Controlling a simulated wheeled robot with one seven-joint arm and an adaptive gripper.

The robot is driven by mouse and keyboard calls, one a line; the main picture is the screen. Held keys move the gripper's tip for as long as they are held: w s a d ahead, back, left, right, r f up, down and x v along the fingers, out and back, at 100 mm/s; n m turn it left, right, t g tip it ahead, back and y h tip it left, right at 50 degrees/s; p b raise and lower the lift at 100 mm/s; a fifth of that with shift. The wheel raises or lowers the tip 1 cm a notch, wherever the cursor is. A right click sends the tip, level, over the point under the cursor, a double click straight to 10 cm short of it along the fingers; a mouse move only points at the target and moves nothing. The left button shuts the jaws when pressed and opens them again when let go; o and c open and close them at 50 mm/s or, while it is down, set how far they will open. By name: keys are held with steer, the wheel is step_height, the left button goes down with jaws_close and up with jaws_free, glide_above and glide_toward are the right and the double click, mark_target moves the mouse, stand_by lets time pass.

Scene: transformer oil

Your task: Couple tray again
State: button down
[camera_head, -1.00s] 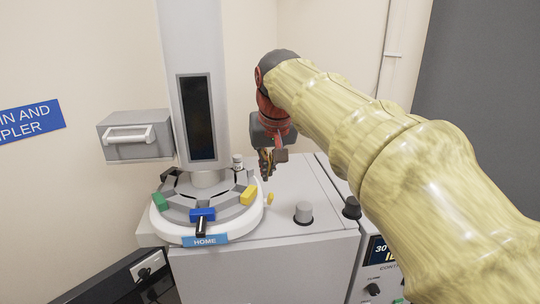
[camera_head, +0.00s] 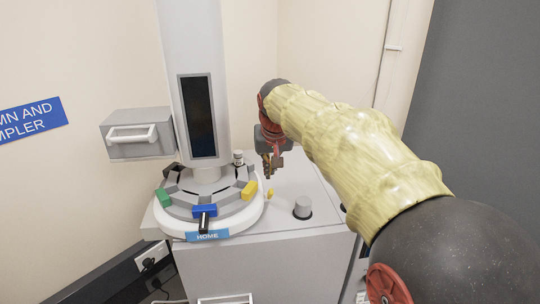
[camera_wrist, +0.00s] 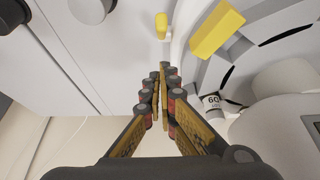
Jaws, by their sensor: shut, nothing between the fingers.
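The round sampler tray (camera_head: 172,215) sits on top of the grey cabinet at the foot of the tall column. It carries grey segments and green (camera_head: 162,197), blue (camera_head: 204,211) and yellow (camera_head: 249,190) blocks; a black lever (camera_head: 204,223) points toward the HOME label (camera_head: 208,235). My gripper (camera_head: 268,172) is just right of the tray, pointing down, shut and empty. In the wrist view my gripper (camera_wrist: 165,80) has its fingers together beside the tray's edge, with the yellow block (camera_wrist: 217,28) ahead. A vial marked 60 (camera_wrist: 213,103) stands close right of the fingers.
A small yellow peg (camera_head: 270,193) stands on the cabinet top (camera_head: 290,235) beside the tray. A grey knob (camera_head: 303,207) stands further right. The column (camera_head: 196,60) rises behind the tray. A grey drawer box (camera_head: 137,134) is on the wall at left.

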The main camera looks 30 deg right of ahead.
mark_target(269, 195)
steer(key=shift+s+a+f, duration=0.2)
steer(key=shift+s, duration=0.3)
steer(key=shift+s+a+f, duration=0.15)
steer(key=shift+s+a, duration=0.05)
steer(key=shift+s, duration=0.3)
steer(key=shift+s+f, duration=0.1)
steer(key=shift+f, duration=0.25)
steer(key=shift+b, duration=0.3)
steer(key=shift+s+a+t+b, duration=0.2)
steer(key=shift+t+b, duration=0.1)
steer(key=shift+b, duration=0.3)
